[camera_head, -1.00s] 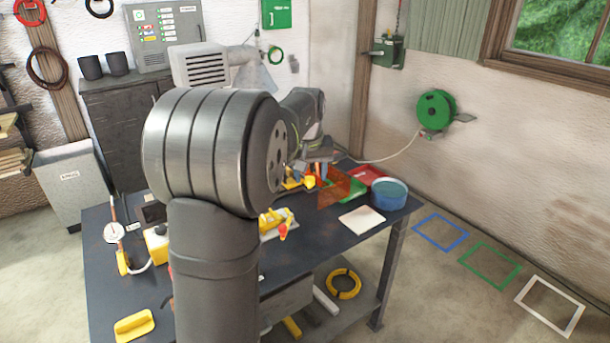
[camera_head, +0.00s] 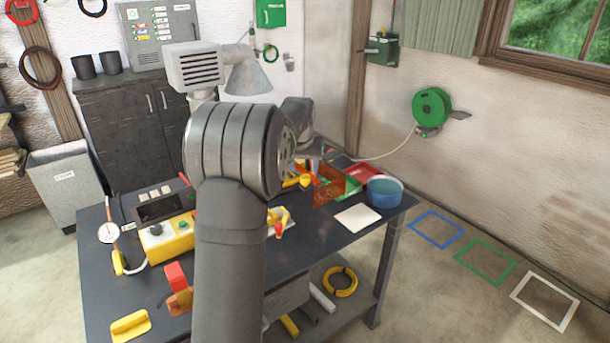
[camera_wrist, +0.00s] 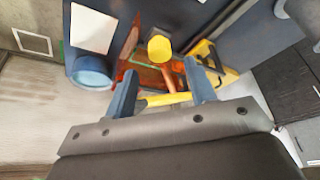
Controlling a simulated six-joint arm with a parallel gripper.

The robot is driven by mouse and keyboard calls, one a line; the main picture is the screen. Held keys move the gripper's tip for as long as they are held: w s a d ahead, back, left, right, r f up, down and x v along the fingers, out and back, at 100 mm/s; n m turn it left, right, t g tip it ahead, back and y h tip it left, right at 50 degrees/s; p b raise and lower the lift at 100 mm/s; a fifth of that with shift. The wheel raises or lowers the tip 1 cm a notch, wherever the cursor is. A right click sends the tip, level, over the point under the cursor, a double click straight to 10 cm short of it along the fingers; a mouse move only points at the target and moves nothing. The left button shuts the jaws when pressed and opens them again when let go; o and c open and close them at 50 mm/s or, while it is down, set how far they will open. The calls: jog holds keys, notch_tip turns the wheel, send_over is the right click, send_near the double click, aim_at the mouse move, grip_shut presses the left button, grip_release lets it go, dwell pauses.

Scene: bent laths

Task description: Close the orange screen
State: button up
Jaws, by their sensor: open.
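The orange screen (camera_head: 338,184) is a see-through orange panel standing on the far right part of the dark workbench. In the wrist view, orange see-through surface (camera_wrist: 148,76) shows just beyond my gripper (camera_wrist: 161,66). My gripper's two blue-grey fingers are apart. A yellow bar (camera_wrist: 166,99) crosses the space between them, and a yellow round knob (camera_wrist: 159,48) shows just beyond. I cannot tell whether the fingers touch either. In the head view, my arm hides most of the gripper and part of the bench near the screen.
A blue round tub (camera_head: 385,191) and a pale sheet (camera_head: 354,218) lie right of the screen. A red tray (camera_head: 363,173) is behind it. A yellow instrument box (camera_head: 168,240) and a red-topped block (camera_head: 177,278) stand left of my arm.

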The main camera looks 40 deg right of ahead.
aim_at(305, 177)
jog(key=x, duration=0.5)
grip_shut()
